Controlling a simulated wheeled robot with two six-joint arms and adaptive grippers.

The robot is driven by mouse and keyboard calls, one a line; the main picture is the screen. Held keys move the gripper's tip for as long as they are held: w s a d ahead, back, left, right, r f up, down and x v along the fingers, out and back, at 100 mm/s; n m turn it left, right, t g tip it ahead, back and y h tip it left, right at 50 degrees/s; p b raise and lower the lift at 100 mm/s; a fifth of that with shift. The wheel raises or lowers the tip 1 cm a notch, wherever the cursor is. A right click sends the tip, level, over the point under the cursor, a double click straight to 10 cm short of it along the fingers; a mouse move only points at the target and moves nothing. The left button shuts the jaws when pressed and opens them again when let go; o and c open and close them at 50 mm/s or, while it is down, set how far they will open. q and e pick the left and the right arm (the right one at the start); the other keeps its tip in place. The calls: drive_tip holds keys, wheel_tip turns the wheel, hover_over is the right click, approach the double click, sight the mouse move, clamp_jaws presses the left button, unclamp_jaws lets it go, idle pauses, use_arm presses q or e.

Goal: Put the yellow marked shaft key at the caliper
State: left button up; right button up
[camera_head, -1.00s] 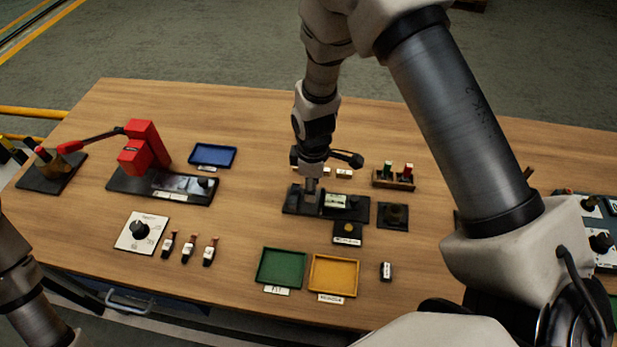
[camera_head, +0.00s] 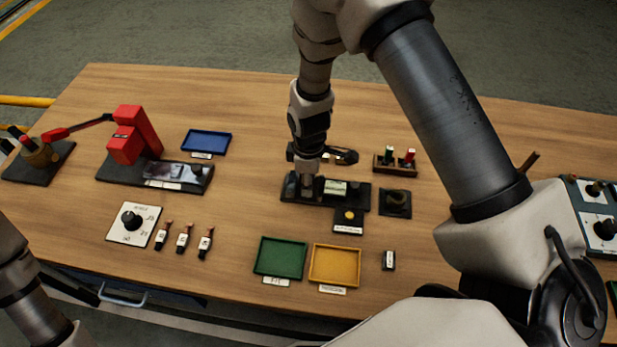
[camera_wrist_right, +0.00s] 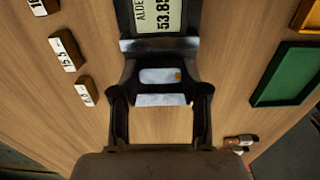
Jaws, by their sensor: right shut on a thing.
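The caliper (camera_head: 356,193) is a dark block with a pale display on the table. Its display (camera_wrist_right: 160,14) is at the top of the right wrist view. My right gripper (camera_head: 308,188) is down at the caliper's left part in the head view. In the right wrist view its fingers (camera_wrist_right: 160,96) are around a small pale metallic piece with a yellow-orange mark, which looks like the yellow marked shaft key (camera_wrist_right: 158,76). The fingers hide part of it, and I cannot tell whether it touches the caliper. My left arm is at the left edge; its gripper is out of view.
A green tray (camera_head: 280,258) and a yellow tray (camera_head: 335,265) stand in front, with a small dark block (camera_head: 388,260) to their right. A blue tray (camera_head: 206,142) and a red press (camera_head: 135,136) are left. Small labelled blocks (camera_wrist_right: 67,52) lie near the caliper.

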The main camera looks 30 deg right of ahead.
drive_tip(key=shift+s+r, duration=0.1)
drive_tip(key=shift+s, duration=0.05)
drive_tip(key=shift+f, duration=0.4)
idle(0.4)
drive_tip(key=o, duration=1.3)
wheel_tip(320, 180, up, 7)
drive_tip(key=p, duration=0.5)
drive_tip(key=shift+r, duration=0.1)
